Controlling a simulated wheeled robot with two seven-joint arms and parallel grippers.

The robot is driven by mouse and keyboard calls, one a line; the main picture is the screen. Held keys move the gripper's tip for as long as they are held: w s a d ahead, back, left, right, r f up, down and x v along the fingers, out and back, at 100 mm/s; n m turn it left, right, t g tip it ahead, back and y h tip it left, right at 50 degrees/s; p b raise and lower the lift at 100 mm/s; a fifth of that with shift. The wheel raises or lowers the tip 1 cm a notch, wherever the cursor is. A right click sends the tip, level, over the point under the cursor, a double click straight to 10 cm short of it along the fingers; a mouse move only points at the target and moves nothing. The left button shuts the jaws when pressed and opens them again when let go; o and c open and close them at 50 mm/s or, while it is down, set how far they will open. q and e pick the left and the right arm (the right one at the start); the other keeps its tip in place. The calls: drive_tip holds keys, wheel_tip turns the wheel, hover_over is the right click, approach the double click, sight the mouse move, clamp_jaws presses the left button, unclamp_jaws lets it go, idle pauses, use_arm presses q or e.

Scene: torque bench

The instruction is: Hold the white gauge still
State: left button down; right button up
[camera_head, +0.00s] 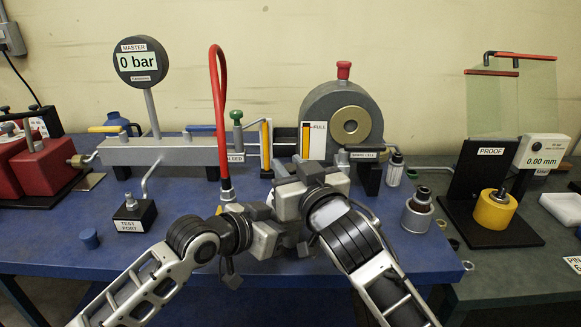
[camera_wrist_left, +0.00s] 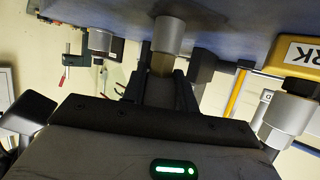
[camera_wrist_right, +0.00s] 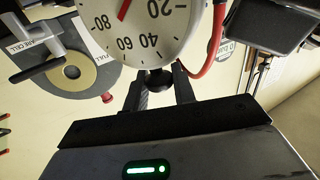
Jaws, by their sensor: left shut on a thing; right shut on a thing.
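The white gauge (camera_wrist_right: 150,30) shows upside down in the right wrist view, with a red needle and black numbers; its upper part is cut off. My right gripper (camera_wrist_right: 160,88) is shut at the dial's lower edge, on a dark rounded part. In the left wrist view my left gripper (camera_wrist_left: 160,78) is shut on a brass-coloured fitting (camera_wrist_left: 160,64) joined to a silver cylinder (camera_wrist_left: 168,34). In the head view both grippers sit close together at the bench middle, the left one lower. They hide the gauge's face and the fitting there.
A red hose (camera_head: 219,110) loops up behind the grippers. The master gauge (camera_head: 141,62) reads 0 bar. A grey round tare cell (camera_head: 315,112) stands behind. The blue bench front-left is mostly clear.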

drive_tip(key=shift+r+m+t+h, duration=0.1)
drive_tip(key=shift+m+t+h, duration=0.2)
drive_tip(key=shift+m+h, duration=0.45)
drive_tip(key=shift+d+h, duration=0.1)
drive_tip(key=shift+h, duration=0.15)
drive_tip(key=o, duration=1)
drive_tip(key=shift+c, duration=0.2)
drive_tip(key=v, duration=1.2)
